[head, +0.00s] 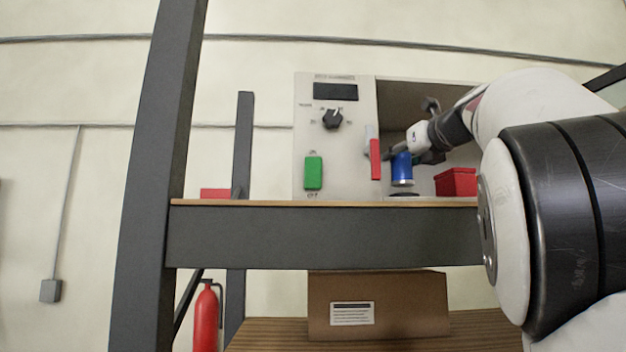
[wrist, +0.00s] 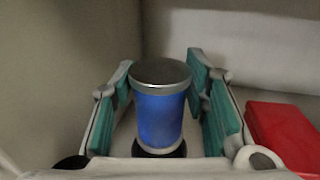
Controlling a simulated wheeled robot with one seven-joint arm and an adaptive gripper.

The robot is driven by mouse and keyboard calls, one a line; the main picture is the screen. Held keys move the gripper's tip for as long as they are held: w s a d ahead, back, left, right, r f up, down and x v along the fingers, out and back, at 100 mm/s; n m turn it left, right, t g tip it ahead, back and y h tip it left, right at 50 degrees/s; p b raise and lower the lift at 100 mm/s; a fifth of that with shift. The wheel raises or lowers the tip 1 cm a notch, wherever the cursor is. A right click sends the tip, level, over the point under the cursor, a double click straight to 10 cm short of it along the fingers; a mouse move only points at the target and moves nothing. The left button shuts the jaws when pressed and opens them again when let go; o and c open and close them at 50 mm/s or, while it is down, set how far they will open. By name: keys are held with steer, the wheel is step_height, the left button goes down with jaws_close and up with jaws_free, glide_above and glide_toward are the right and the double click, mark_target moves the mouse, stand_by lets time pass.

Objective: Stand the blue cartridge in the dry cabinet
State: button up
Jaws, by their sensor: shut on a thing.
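The blue cartridge (head: 402,168) is upright inside the open bay of the dry cabinet (head: 345,145). In the wrist view the cartridge (wrist: 159,118) has a grey metal cap and stands between the two teal finger pads. My gripper (head: 418,155) is shut on it, reaching into the bay from the right. In the head view a thin gap seems to show between the cartridge and a dark round piece (head: 404,194) on the bay floor. The wrist view shows a dark base (wrist: 160,150) below the cartridge; whether they touch is unclear there.
A red box (head: 456,182) stands right of the cartridge in the bay, also in the wrist view (wrist: 285,138). The cabinet front has a red handle (head: 375,159), a black knob (head: 332,119) and a green switch (head: 313,172). A cardboard box (head: 400,305) lies on the lower shelf.

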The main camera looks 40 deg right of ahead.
mark_target(408, 167)
steer(key=shift+f+b, duration=0.5)
steer(key=shift+f, duration=1.15)
steer(key=o, duration=1.2)
steer(key=shift+f, duration=0.15)
steer(key=shift+o, duration=0.2)
steer(key=shift+s, duration=0.2)
steer(key=v, duration=1.1)
steer(key=shift+s+a+b, duration=0.2)
steer(key=shift+s+b, duration=0.1)
